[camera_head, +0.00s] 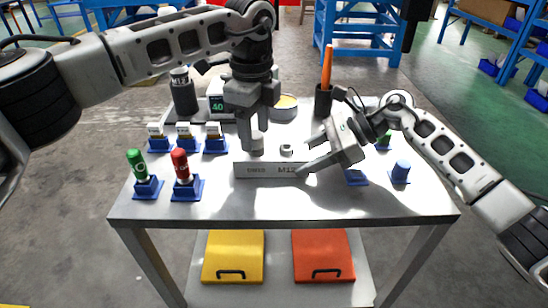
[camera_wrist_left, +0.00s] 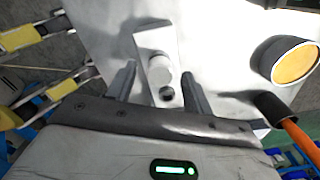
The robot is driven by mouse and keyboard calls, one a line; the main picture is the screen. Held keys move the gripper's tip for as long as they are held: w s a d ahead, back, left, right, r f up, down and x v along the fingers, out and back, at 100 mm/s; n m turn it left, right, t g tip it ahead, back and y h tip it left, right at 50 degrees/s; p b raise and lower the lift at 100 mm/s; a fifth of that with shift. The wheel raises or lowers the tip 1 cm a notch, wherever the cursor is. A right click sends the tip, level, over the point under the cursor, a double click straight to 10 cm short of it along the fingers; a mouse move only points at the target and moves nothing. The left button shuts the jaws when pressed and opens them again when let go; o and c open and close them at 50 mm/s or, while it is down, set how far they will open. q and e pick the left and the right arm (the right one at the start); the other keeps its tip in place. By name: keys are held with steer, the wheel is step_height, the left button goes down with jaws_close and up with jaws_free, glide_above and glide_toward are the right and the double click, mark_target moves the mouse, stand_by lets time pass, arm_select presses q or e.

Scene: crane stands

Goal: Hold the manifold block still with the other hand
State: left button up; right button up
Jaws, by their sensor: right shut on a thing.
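The manifold block (camera_head: 262,170), a pale grey bar with lettering on its front, lies on the table's middle. A light cylindrical fitting (camera_head: 257,144) stands on its left part, and a small ring-like port (camera_head: 286,150) is to the right. In the left wrist view the block (camera_wrist_left: 144,45) shows with the fitting (camera_wrist_left: 159,62) and a dark hole. My left gripper (camera_head: 248,145) points down over the fitting; its fingers (camera_wrist_left: 160,88) are apart, with a gap around the fitting. My right gripper (camera_head: 307,157) is shut on the block's right end.
Several blue stands with green, red and pale parts are on the left. A round tin (camera_head: 284,107), a dark cup (camera_head: 323,101) with an orange handle, and a display box (camera_head: 217,105) are behind. The front table strip is clear.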

arm_select(q)
steer(key=shift+f, duration=0.1)
steer(key=m, duration=0.4)
steer(key=shift+m, duration=0.3)
steer(key=m, duration=0.3)
steer(key=shift+m, duration=0.4)
steer(key=m, duration=2.2)
steer(key=shift+m, duration=0.3)
